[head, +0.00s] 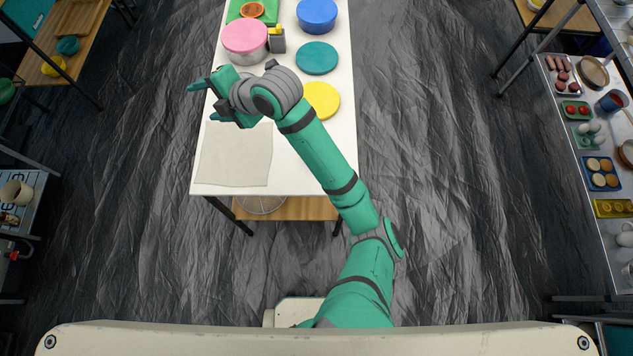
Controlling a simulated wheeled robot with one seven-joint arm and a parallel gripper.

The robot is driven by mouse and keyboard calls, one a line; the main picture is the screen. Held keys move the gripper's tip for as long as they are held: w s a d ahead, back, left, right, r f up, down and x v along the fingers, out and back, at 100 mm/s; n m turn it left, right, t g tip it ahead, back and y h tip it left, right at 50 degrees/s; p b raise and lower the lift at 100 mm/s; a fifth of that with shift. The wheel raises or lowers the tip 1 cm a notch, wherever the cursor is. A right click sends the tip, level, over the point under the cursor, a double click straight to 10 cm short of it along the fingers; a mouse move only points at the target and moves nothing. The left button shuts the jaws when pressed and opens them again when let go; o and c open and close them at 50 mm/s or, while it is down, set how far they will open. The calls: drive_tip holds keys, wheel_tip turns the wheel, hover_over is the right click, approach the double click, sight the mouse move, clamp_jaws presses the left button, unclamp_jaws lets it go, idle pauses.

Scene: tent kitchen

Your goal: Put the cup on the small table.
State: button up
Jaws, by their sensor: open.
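My gripper (203,102) is above the left edge of the long white table (335,150). Its two teal fingers point left and stand apart, with nothing between them. A dark blue mug-like vessel (612,101) stands on the right-hand counter. I cannot tell which of these is the task's cup. A small wooden table (62,38) is at the upper left; whether it is the task's small table is unclear.
The white table holds a pink-lidded pot (245,36), a blue-lidded pot (317,14), teal (316,58) and yellow (322,99) discs, and a pale cloth (235,155). The right counter (572,135) carries food trays. Dark floor is clear on both sides.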

drive_tip(key=a+r+m+t+y, duration=0.3)
drive_tip(key=m, duration=0.2)
drive_tip(key=s+d+f+m+t+h, duration=0.9)
drive_tip(key=s+d+f+m, duration=0.55)
drive_tip(key=m, duration=0.75)
drive_tip(key=s+d+h, duration=0.2)
drive_tip(key=s+d, duration=0.5)
drive_tip(key=s, duration=0.2)
drive_tip(key=s+d+m+g+h, duration=0.1)
drive_tip(key=s+d, duration=0.6)
drive_tip(key=s, duration=0.3)
drive_tip(key=shift+s+r+m+h, duration=0.2)
drive_tip(key=shift+r+m+h, duration=0.1)
drive_tip(key=shift+r+h, duration=0.1)
